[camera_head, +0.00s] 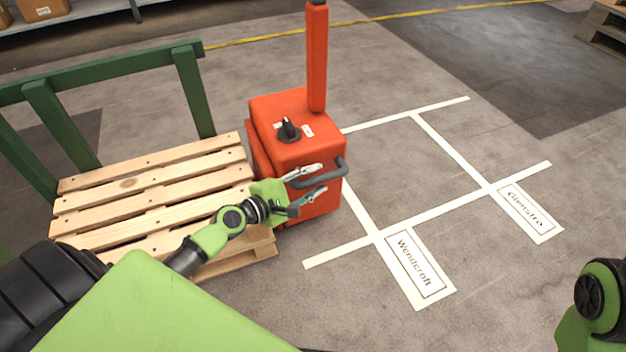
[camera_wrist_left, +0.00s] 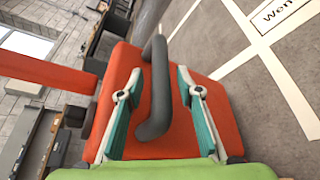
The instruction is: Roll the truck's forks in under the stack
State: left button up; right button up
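The orange-red pallet truck (camera_head: 290,130) stands upright against the right side of the wooden pallet stack (camera_head: 150,190). Its forks do not show; the body and the stack hide that area. A grey handle (camera_head: 330,172) loops out from the truck's right face, and it also shows in the left wrist view (camera_wrist_left: 158,95). My left gripper (camera_head: 322,179) is at this handle, with its fingers apart on either side of the bar; in the left wrist view (camera_wrist_left: 160,78) gaps show between bar and fingers. Part of my right arm shows at the right edge, its gripper out of frame.
A green rail frame (camera_head: 110,68) stands along the stack's far and left sides. White floor lines (camera_head: 440,210) mark bays with plates reading Wendcroft (camera_head: 414,265) and Glenstro (camera_head: 527,208). The floor right of the truck is clear. Another pallet (camera_head: 605,28) sits far right.

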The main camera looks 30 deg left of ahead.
pick_arm(q)
jog(key=v, duration=1.2)
